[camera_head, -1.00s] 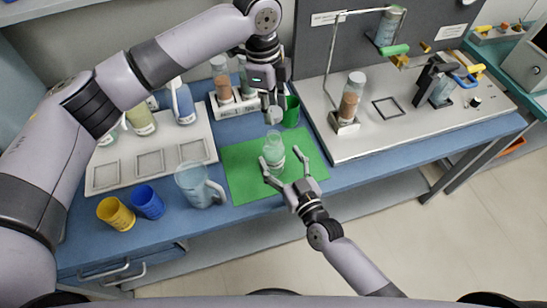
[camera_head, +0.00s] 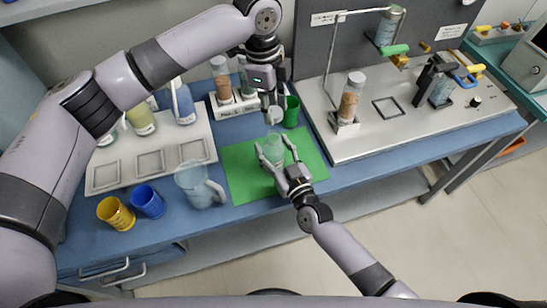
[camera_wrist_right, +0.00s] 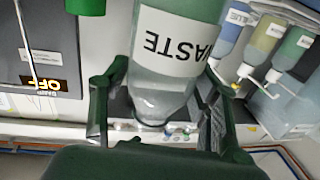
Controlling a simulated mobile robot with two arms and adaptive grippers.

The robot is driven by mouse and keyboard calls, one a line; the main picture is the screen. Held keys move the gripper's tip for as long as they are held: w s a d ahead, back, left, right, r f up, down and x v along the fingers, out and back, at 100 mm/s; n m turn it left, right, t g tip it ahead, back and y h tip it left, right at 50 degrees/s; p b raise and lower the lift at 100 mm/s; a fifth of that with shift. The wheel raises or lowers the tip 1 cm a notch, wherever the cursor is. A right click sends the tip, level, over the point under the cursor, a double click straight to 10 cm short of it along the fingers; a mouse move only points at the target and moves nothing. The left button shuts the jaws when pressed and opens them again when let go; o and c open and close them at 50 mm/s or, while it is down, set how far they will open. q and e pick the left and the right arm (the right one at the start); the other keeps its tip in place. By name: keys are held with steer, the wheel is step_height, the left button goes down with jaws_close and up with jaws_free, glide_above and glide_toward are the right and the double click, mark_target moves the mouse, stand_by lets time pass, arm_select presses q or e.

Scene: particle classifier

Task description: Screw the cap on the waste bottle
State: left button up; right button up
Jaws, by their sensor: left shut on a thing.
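The waste bottle (camera_head: 273,152), clear with a pale green upper part, stands upright on the green mat (camera_head: 240,180). Its WASTE label shows upside down in the right wrist view (camera_wrist_right: 172,42). My right gripper (camera_head: 274,146) has its two fingers spread, one on each side of the bottle; the wrist view shows the bottle between them, with no clear grip on it. My left gripper (camera_head: 272,108) is above and behind the bottle, pointing down, shut on a pale round cap (camera_head: 275,117). The cap is apart from the bottle's mouth.
A clear jug (camera_head: 198,186) stands left of the mat, with a blue cup (camera_head: 148,201) and a yellow cup (camera_head: 115,213) beyond it. A green cup (camera_head: 291,112) is close behind the mat. A metal platform (camera_head: 400,125) with a bottle stand is to the right.

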jaws_close()
arm_select(q)
glide_above(274, 138)
steer(key=shift+a+f, duration=0.2)
steer(key=shift+f, duration=2.3)
steer(key=shift+f, duration=0.85)
steer(key=shift+f, duration=0.6)
